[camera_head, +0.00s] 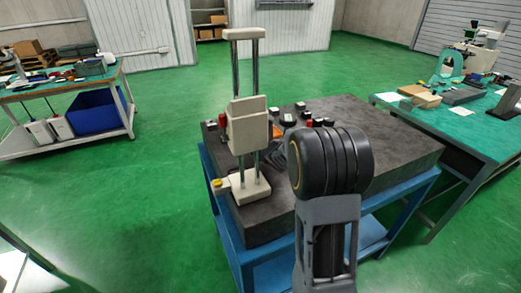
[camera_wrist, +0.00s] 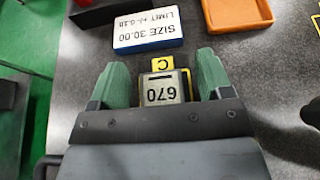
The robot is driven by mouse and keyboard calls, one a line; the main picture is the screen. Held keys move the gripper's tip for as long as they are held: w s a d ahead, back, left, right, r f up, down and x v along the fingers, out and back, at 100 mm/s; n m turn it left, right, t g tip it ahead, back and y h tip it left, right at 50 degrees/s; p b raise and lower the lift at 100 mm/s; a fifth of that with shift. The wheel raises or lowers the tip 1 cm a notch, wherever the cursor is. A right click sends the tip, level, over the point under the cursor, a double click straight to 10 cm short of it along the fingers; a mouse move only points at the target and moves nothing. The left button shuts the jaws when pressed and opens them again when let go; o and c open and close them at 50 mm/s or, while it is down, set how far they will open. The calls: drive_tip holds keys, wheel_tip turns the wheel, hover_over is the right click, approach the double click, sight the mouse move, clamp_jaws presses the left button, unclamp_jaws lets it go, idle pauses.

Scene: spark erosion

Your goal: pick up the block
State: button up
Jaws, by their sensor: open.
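A small metallic block (camera_wrist: 163,88) marked 670 shows in the wrist view, with a yellow tag (camera_wrist: 162,63) lettered C just beyond it. My gripper (camera_wrist: 161,72) is open, with one green finger on each side of the block. Narrow gaps seem to show between the fingers and the block. The near end of the block is hidden by the gripper body. In the head view my arm covers the gripper, and I cannot make out the block there.
A blue block with a SIZE 30.00 label (camera_wrist: 148,31) and an orange tray (camera_wrist: 236,12) lie beyond. In the head view a tall beige column instrument (camera_head: 248,125) stands at the left of the dark slab (camera_head: 395,150). The slab's right part is clear.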

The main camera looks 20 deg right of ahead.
drive_tip(key=shift+w+f, duration=0.2)
drive_tip(key=shift+w, duration=0.3)
drive_tip(key=shift+c, duration=0.2)
drive_tip(key=c, duration=1.2)
